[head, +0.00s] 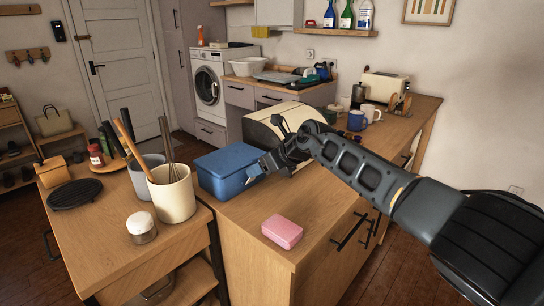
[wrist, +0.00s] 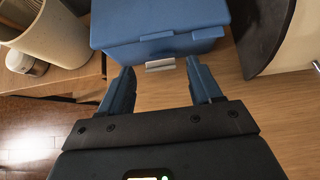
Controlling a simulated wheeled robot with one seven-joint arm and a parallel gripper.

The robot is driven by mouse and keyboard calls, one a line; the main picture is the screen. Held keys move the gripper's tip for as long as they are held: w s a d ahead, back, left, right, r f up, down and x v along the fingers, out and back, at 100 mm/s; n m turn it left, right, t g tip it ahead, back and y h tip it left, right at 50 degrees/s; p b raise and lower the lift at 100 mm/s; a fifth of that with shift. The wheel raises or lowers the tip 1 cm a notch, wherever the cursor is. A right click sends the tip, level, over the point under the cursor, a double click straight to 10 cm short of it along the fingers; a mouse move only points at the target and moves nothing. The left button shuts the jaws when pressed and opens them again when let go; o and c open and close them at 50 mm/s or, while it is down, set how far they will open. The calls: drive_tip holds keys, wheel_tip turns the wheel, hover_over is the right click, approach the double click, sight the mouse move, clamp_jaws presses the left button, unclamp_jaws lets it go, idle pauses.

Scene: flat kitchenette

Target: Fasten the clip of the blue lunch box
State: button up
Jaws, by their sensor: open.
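The blue lunch box (head: 228,170) stands on the wooden counter, left of the cream bread box. It also fills the top middle of the wrist view (wrist: 165,25), with its lid on. Its pale grey clip (wrist: 160,65) hangs at the front side, tilted out from the wall as far as I can tell. My gripper (wrist: 158,80) is open, with one finger on either side of the clip and nothing between the pads but the clip area. In the head view my gripper (head: 265,165) is at the right front of the lunch box and partly covers it.
A pink box (head: 282,231) lies near the counter's front corner. A cream utensil crock (head: 172,193) stands left of the lunch box on the neighbouring counter. The cream bread box (head: 262,128) stands close behind my gripper. The counter right of the pink box is clear.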

drive_tip(key=shift+v, duration=2.35)
